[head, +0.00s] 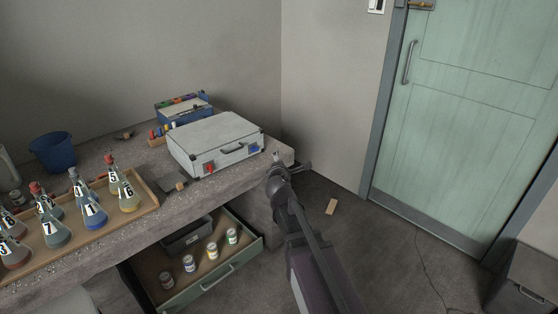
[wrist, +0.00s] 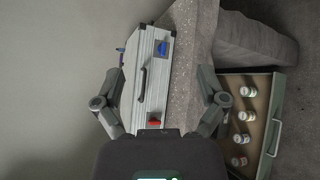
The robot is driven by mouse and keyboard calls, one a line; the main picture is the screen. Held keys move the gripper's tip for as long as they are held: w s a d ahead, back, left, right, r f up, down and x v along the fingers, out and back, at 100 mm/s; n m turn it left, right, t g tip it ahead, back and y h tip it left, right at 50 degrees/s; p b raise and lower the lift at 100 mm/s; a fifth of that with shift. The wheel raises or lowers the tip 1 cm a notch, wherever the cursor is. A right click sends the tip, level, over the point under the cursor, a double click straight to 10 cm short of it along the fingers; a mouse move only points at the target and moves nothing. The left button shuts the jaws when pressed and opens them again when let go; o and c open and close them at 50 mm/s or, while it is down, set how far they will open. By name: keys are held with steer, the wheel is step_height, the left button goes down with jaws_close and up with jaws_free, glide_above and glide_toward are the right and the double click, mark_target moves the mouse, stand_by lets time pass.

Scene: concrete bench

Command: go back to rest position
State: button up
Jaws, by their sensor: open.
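My gripper (wrist: 160,96) is open and empty in the wrist view, its two fingers spread wide to either side of the picture. A closed silver case (wrist: 152,75) shows between and beyond the fingers, with a dark handle, a blue latch and a red latch. In the head view the case (head: 215,140) lies on the concrete bench, and my gripper (head: 277,160) is off its right end, near the bench's right corner. The head view shows the fingers small and partly unclear. I cannot tell the exact gap between gripper and case.
Below the bench top (head: 215,185), an open drawer (head: 190,290) holds several small jars. A tray (head: 146,205) of numbered flasks stands at the left, with a blue bucket (head: 53,151) behind. A wooden block (head: 331,206) lies on the floor. Open floor extends towards the green door (head: 470,120).

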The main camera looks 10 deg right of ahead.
steer(key=s+d+f+m+g+h, duration=0.1)
steer(key=s+d+f+m+g, duration=0.6)
steer(key=s+f+m, duration=0.4)
steer(key=s+a+f+m+g+y+p, duration=0.1)
steer(key=s+a+m+g+y, duration=0.1)
steer(key=s+m+g, duration=0.45)
steer(key=s+a+f+m+g+y, duration=0.2)
steer(key=s+a+m, duration=0.1)
steer(key=s, duration=0.6)
step_height(320, 180, up, 20)
steer(key=p, duration=2)
steer(key=shift+s+d, duration=0.15)
